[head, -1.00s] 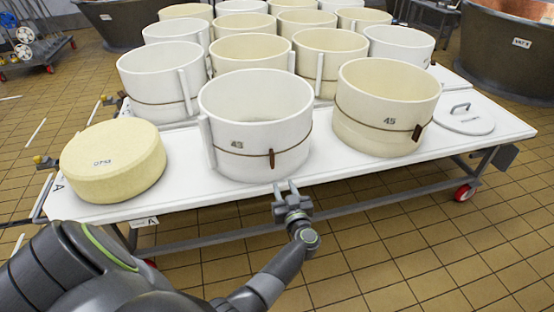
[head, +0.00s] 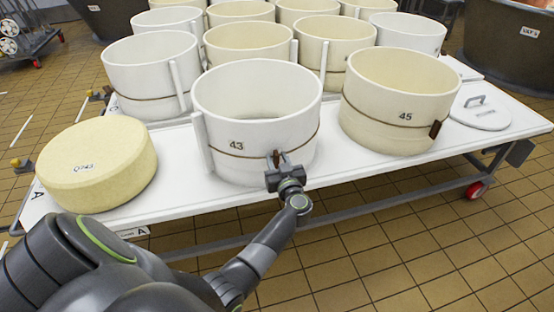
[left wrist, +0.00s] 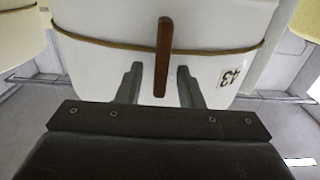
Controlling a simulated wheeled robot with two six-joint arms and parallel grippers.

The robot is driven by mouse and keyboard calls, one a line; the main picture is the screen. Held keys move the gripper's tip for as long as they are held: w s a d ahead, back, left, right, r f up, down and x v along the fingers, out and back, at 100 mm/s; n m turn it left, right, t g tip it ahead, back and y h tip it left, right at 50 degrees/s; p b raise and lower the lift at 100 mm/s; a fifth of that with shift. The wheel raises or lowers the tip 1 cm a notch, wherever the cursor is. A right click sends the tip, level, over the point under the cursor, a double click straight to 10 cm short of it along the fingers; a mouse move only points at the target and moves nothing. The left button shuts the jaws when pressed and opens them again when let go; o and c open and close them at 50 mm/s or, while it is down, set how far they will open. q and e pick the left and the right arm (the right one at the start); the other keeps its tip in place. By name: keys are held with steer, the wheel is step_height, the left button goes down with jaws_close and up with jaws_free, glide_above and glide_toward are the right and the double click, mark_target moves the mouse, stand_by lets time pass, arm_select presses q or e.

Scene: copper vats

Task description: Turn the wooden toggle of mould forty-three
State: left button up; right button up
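The white mould marked 43 (head: 232,142) stands at the front edge of the white table, with a brown cord around it. Its wooden toggle (left wrist: 164,45) hangs on the cord, upright in the left wrist view, where the mould appears upside down. In the head view my left gripper (head: 280,164) is at the mould's front wall and hides most of the toggle. In the left wrist view my left gripper (left wrist: 159,68) is open, with one finger on each side of the toggle and a gap on both sides. My right gripper is out of view.
The cream mould 45 (head: 396,105) stands to the right, and a pale cheese wheel (head: 97,168) lies at the left. A white lid with a handle (head: 480,117) lies at the table's right. Several more moulds stand behind. The floor in front is clear.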

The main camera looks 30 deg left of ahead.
arm_select(q)
steer(key=shift+c, duration=0.4)
jaws_close()
